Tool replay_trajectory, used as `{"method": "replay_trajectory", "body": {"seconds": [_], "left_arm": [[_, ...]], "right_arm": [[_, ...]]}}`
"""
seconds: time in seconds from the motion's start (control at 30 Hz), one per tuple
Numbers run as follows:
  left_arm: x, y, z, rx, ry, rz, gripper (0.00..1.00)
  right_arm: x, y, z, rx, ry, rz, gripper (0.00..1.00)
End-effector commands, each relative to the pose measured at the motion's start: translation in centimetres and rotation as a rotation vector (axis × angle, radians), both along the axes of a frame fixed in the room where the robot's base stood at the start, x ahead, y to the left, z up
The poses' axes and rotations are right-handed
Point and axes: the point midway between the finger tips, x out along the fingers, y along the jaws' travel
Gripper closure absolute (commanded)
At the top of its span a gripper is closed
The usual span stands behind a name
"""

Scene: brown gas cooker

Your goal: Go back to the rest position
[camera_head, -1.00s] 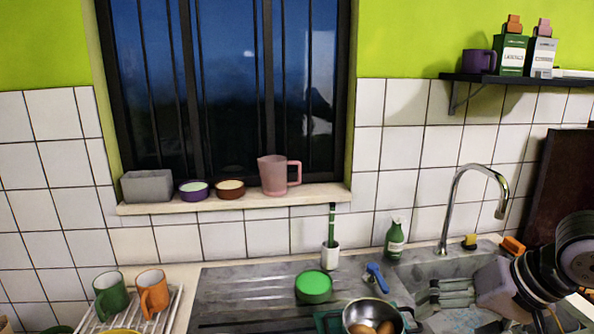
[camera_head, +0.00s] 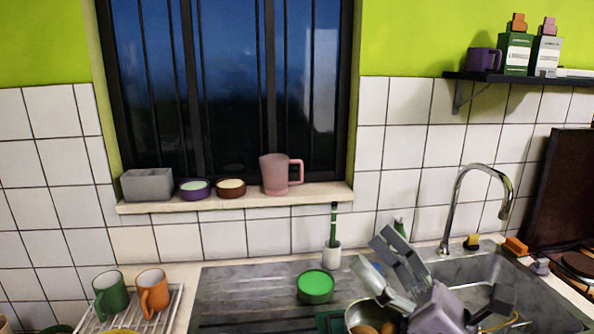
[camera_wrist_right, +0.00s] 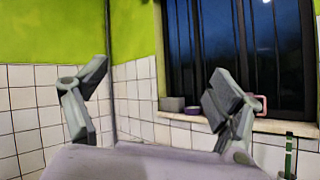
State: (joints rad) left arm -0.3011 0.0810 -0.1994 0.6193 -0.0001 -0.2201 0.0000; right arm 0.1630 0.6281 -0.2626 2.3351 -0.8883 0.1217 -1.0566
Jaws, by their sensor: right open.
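My right gripper (camera_head: 440,268) is in the lower right of the head view, in front of the sink, with its fingers pointing up and spread apart. It is empty. It partly covers the metal bowl (camera_head: 360,313), which holds brown eggs (camera_head: 368,328), and most of the green bottle (camera_head: 399,227). In the right wrist view the two fingers of the gripper (camera_wrist_right: 158,88) stand wide apart, with wall tiles and the window behind them. My left gripper is in neither view.
The tap (camera_head: 460,195) rises behind the sink (camera_head: 540,305), right of the gripper. A green round container (camera_head: 315,287) and a brush in a white cup (camera_head: 332,255) stand to its left. Green (camera_head: 110,297) and orange (camera_head: 153,293) mugs sit on a rack at far left.

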Motion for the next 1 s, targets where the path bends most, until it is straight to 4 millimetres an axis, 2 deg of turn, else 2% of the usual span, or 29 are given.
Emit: {"method": "replay_trajectory", "body": {"seconds": [0.03,0.07,0.17,0.27,0.3,0.37,0.4,0.5,0.6,0.73,0.93,0.97,1.0], "left_arm": [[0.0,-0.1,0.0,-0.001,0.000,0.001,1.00],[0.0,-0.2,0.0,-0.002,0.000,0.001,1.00],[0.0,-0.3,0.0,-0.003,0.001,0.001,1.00],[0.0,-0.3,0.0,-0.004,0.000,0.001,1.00],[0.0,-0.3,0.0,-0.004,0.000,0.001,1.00],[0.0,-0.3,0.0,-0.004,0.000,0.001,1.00],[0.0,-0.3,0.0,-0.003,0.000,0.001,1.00],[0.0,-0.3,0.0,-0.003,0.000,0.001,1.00],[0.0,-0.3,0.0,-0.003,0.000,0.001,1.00],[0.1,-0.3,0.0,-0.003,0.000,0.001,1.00],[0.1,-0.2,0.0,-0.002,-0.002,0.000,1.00],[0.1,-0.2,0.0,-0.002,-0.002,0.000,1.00],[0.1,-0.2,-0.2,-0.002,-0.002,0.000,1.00]], "right_arm": [[1.3,-1.9,-1.0,0.172,0.153,-0.021,0.13],[2.1,-3.1,-1.8,0.273,0.243,-0.034,0.13],[4.2,-7.1,-6.1,0.613,0.539,-0.091,0.13],[4.9,-10.5,-12.6,0.953,0.827,-0.170,0.13],[4.7,-11.6,-15.5,1.082,0.932,-0.209,0.13],[3.8,-12.8,-19.8,1.265,1.076,-0.273,0.13],[2.8,-13.3,-22.7,1.382,1.166,-0.319,0.13],[-0.6,-13.9,-29.4,1.654,1.363,-0.455,0.13],[-4.7,-13.5,-34.6,1.876,1.512,-0.600,0.13],[-9.8,-12.5,-39.0,2.092,1.644,-0.780,0.13],[-17.3,-10.5,-42.9,2.331,1.773,-1.060,0.13],[-18.4,-10.2,-43.3,-2.332,-1.767,1.092,0.13],[-19.1,-9.9,-44.3,-2.299,-1.733,1.107,0.13]]}}
